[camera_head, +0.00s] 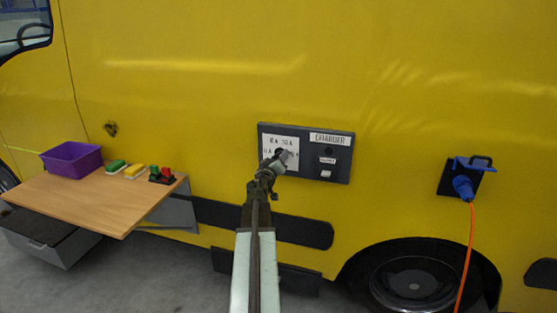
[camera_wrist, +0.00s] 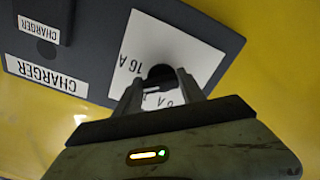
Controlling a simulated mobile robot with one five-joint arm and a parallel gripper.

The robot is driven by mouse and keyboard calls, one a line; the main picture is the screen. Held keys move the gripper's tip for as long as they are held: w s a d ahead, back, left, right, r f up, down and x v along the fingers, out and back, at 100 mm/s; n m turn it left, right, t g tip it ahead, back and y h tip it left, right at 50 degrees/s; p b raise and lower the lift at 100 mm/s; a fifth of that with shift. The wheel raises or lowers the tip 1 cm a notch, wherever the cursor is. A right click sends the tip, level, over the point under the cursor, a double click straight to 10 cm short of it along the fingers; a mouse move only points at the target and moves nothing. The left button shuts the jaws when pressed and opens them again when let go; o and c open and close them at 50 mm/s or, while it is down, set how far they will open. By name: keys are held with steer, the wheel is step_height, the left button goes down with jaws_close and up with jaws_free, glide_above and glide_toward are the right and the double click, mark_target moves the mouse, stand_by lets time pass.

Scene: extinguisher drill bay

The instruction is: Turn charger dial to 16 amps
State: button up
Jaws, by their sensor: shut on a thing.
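The charger panel (camera_head: 342,165) is a dark box on the side of a yellow van. Its white dial plate (camera_head: 292,143) carries amp labels; in the wrist view, the plate (camera_wrist: 190,40) shows "16 A" upside-down or tilted beside the dial. The dial (camera_wrist: 160,76) is a dark round knob between my fingers. My gripper (camera_head: 276,160) reaches the plate from below and is shut on the dial; it also shows in the wrist view (camera_wrist: 158,86). The fingers cover much of the dial, and I cannot tell which mark it points to.
A wooden shelf (camera_head: 85,200) at left holds a purple bin (camera_head: 72,159) and several small coloured things. A blue plug (camera_head: 463,187) with an orange cable (camera_head: 469,250) hangs at right. Dark side trim (camera_head: 305,231) runs below the panel. A wheel (camera_head: 415,285) is lower right.

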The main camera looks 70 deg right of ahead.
steer(key=shift+w+f+m, duration=0.1)
steer(key=shift+m, duration=3.5)
steer(key=o, duration=1.4)
steer(key=shift+c, duration=0.2)
steer(key=shift+a, duration=0.15)
steer(key=a, duration=0.7)
steer(key=shift+s+a, duration=0.2)
steer(key=shift+a, duration=0.05)
